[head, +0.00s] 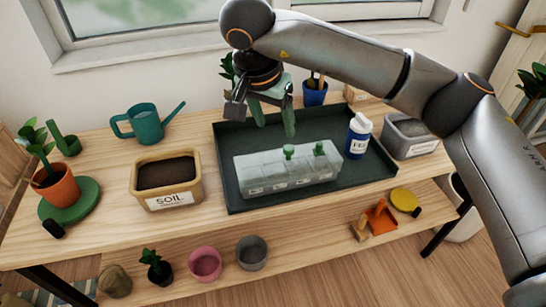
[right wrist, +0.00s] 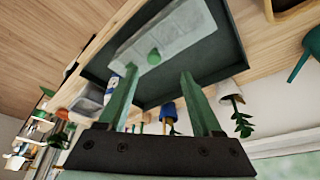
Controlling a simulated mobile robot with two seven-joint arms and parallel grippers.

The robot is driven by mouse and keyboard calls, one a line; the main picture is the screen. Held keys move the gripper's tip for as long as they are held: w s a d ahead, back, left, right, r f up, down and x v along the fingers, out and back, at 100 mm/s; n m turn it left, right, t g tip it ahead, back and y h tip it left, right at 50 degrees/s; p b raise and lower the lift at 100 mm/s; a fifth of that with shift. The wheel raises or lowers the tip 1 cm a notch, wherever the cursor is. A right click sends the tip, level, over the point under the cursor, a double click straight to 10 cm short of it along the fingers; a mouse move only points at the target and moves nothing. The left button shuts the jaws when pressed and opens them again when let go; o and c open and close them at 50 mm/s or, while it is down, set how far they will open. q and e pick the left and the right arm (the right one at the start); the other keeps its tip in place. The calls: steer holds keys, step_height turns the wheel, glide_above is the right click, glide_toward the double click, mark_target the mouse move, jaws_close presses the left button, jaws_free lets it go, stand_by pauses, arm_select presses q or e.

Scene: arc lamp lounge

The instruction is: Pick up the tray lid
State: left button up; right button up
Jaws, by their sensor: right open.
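The tray lid (head: 265,170) is a long, clear, boxy cover with two green knobs on top. It sits in the dark green tray (head: 222,150), over a labelled seedling tray that shows dimly through it. In the right wrist view the pale lid (right wrist: 185,30) shows with one green knob (right wrist: 154,57). My right gripper (head: 273,122) has green fingers, is open and empty, and hangs above the back part of the green tray, apart from the lid. Its fingers also show in the right wrist view (right wrist: 158,78). My left gripper is not in view.
A labelled white bottle (head: 358,136) stands right of the lid, with a grey bin (head: 410,138) beyond. A soil box (head: 166,198) and teal watering can (head: 146,124) are to the left. A blue pot (head: 315,95) stands behind. Pots and tools lie on the lower shelf.

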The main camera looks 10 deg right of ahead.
mark_target(289, 147)
steer(key=x, duration=0.4)
steer(key=d+x, duration=0.1)
steer(key=x, duration=0.7)
steer(key=shift+w+d+r, duration=0.15)
steer(key=shift+d+r, duration=0.1)
steer(key=shift+d, duration=0.1)
jaws_close()
steer(key=shift+h, duration=0.3)
